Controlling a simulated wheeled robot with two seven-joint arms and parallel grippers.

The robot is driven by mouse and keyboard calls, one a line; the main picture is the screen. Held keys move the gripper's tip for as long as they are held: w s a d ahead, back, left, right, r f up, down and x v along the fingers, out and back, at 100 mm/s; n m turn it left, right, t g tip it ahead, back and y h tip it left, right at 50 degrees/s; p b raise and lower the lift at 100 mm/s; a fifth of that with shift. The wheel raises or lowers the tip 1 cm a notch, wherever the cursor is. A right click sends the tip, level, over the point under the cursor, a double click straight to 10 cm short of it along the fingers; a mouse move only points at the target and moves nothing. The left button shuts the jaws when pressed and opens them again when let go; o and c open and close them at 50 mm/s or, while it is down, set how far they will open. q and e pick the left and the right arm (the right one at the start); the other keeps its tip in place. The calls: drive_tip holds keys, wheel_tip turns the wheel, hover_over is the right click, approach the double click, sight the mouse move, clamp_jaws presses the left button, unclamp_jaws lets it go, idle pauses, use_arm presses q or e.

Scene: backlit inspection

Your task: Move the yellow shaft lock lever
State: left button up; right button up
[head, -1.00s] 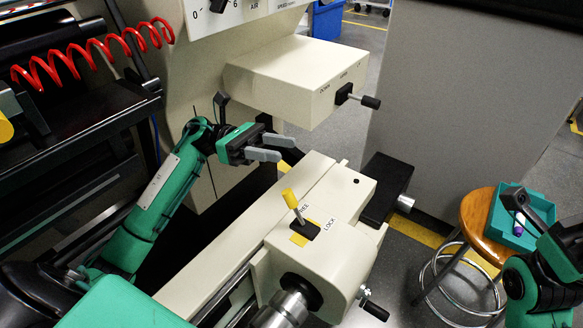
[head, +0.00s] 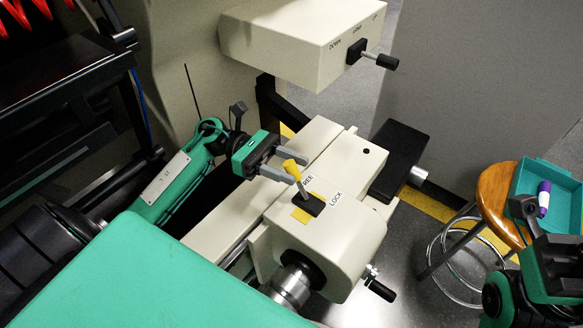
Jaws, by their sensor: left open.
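The yellow-tipped shaft lock lever (head: 292,169) stands on top of the cream machine housing (head: 345,238). It rises from a black slot on a yellow patch and leans toward the upper left, nearer the FREE label than the LOCK label. My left gripper (head: 301,170) is open, its two grey fingers reaching right. In the head view the yellow knob shows between the fingertips; I cannot tell if either finger touches it. My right gripper (head: 535,215) is partly in view at the right edge, and its jaws are not clear.
A cream box (head: 290,38) with a black-handled lever overhangs behind. A wooden stool (head: 494,200) at right holds a teal tray (head: 535,175) with a purple and white item. A black rack (head: 70,120) stands at left. A chuck (head: 290,285) and small crank (head: 380,290) are in front.

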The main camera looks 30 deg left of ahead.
use_arm(q)
drive_tip(key=shift+d, duration=0.35)
clamp_jaws()
